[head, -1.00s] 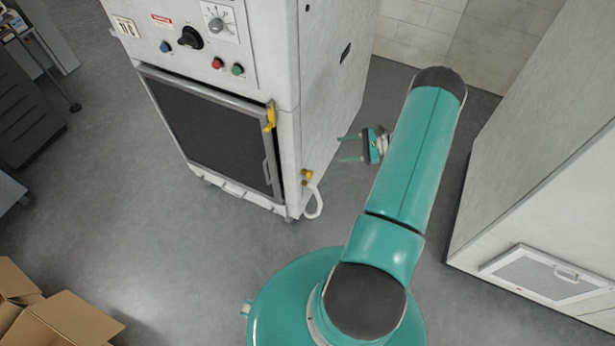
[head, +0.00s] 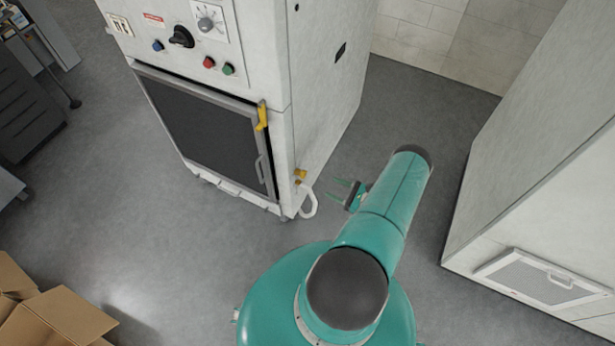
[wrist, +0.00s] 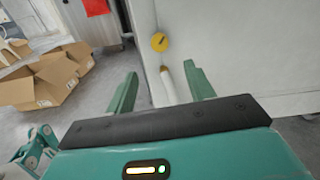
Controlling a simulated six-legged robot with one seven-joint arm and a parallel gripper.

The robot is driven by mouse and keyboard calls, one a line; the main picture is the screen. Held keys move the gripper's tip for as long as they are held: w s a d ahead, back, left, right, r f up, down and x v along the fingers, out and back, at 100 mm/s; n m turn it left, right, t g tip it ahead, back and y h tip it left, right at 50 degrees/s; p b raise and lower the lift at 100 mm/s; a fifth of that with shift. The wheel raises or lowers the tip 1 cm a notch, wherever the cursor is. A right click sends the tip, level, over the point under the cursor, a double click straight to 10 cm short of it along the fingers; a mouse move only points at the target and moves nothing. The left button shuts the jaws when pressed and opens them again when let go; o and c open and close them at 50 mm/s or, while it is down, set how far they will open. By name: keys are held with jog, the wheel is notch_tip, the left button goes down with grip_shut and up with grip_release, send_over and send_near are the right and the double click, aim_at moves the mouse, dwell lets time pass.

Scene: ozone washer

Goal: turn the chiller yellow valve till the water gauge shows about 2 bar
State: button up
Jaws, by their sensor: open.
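The chiller (head: 325,85) is the tall white cabinet with a dark front door. A small yellow valve (head: 300,174) sticks out low on its right side. In the wrist view a round yellow valve (wrist: 159,42) shows on the white wall, ahead of and between my fingers. My gripper (head: 336,190) is open and empty, to the right of the valve and apart from it. Its two green fingers also show in the wrist view (wrist: 160,78). A round dial (head: 209,20) sits on the front panel; whether it is the water gauge, and its reading, I cannot tell.
A white hose (head: 309,204) curves below the valve. A yellow handle (head: 262,116) is on the door's edge. Another white cabinet (head: 545,190) stands at the right. Open cardboard boxes (head: 60,320) lie at lower left. The floor between the cabinets is clear.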

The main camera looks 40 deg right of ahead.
aim_at(305, 175)
jog(key=x, duration=1.1)
jog(key=shift+w+a, duration=0.1)
jog(key=shift+w, duration=0.1)
jog(key=c, duration=1)
jog(key=shift+o, duration=0.2)
jog(key=shift+m, duration=0.4)
jog(key=m, duration=0.3)
jog(key=shift+m, duration=0.4)
jog(key=m, duration=0.4)
jog(key=shift+s+m, duration=0.1)
jog(key=shift+m, duration=0.2)
jog(key=m, duration=0.4)
jog(key=shift+m, duration=0.3)
jog(key=m, duration=0.4)
jog(key=shift+r+m, duration=0.1)
jog(key=shift+m, duration=0.2)
